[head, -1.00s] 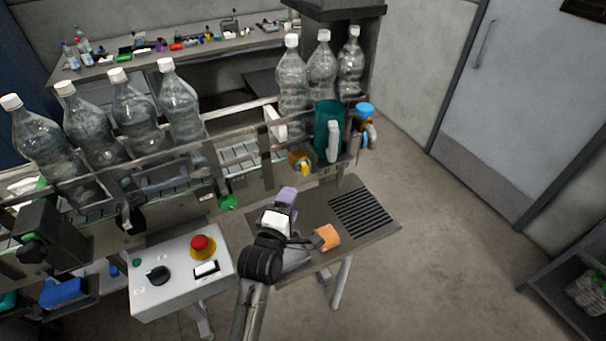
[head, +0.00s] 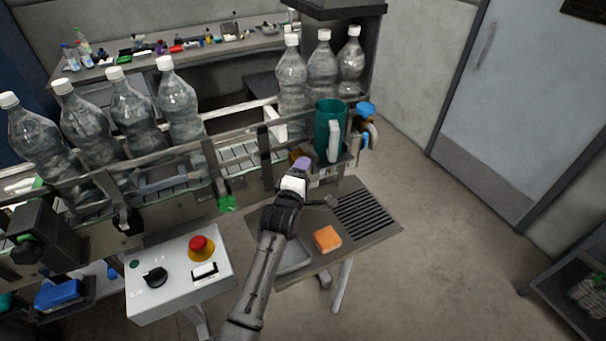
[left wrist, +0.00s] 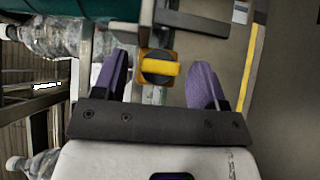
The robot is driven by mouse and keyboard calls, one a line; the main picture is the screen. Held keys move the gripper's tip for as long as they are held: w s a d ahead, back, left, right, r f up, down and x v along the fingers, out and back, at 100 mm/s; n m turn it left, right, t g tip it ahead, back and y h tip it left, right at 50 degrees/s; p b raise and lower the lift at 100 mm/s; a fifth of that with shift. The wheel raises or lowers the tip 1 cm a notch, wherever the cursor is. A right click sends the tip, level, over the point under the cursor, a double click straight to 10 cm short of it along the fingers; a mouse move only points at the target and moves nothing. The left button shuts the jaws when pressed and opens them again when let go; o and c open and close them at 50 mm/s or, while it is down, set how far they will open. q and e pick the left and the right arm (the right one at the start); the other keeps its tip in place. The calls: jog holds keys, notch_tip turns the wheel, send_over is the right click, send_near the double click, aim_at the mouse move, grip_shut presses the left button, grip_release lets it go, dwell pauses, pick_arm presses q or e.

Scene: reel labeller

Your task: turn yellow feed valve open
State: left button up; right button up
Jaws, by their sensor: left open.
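The yellow feed valve (left wrist: 160,68) shows in the left wrist view as a dark round knob with a yellow bar handle on a yellow-edged square body. The bar lies crosswise in that picture. My left gripper (left wrist: 165,85) is open, with one purple finger on each side of the valve and a gap to each; contact does not show. In the head view my left gripper (head: 302,166) is at the front of the conveyor below the teal jug and hides most of the valve. My right gripper is not in view.
The teal jug (head: 329,122) stands just above the valve, and a blue-topped fitting (head: 366,110) is to its right. A green handle (head: 226,203) is to the left. An orange block (head: 327,238) lies on the side table (head: 375,235). The control box (head: 170,285) is front left.

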pick_arm(q)
jog(key=c, duration=0.9)
jog(key=shift+d+f+n+t+y+b, duration=0.15)
jog(key=shift+n+t+b, duration=1.35)
jog(key=shift+b, duration=1.75)
jog(key=shift+a+f+n+t+y+b, duration=0.2)
jog(key=shift+n+t+b, duration=1.25)
jog(key=shift+b, duration=1.75)
jog(key=shift+c, duration=0.2)
jog(key=shift+n+g, duration=0.35)
jog(key=o, duration=0.9)
jog(key=shift+o, duration=0.2)
